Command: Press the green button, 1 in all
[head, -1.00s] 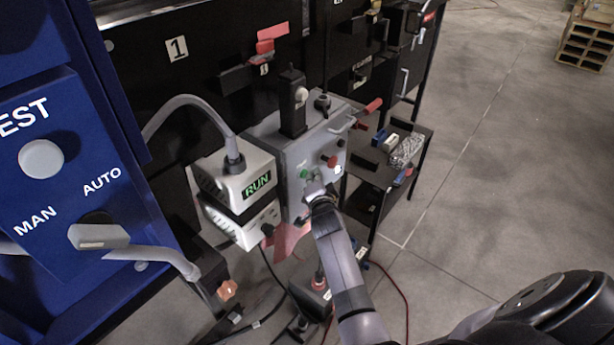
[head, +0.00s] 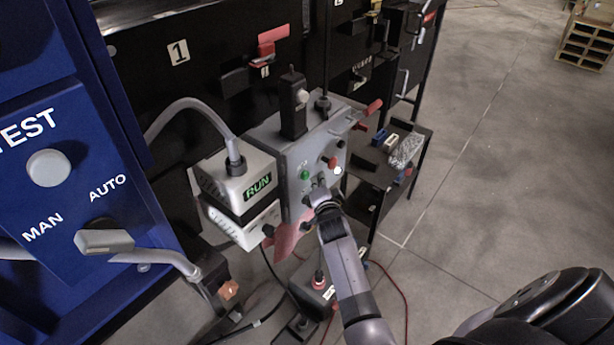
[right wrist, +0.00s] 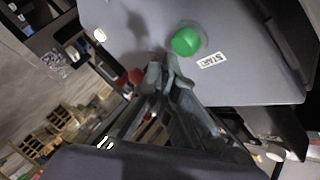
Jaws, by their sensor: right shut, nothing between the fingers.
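The green button (head: 305,174) is on the front face of a grey control box (head: 291,200). In the right wrist view the green button (right wrist: 186,41) shows large, with a START label beside it. My right gripper (head: 322,193) is in front of the same face, just below and right of the button. In the right wrist view its fingertips (right wrist: 165,72) are together and empty, close to the button but apart from it in the picture. Whether the fingertips touch the panel, I cannot tell. My left gripper is not in view.
A red knob (head: 328,162) and a lit white lamp (head: 338,170) sit right of the green button. A white unit reading RUN (head: 258,186) stands left of the box. A blue TEST panel (head: 60,130) fills the left side. Open floor (head: 480,170) lies to the right.

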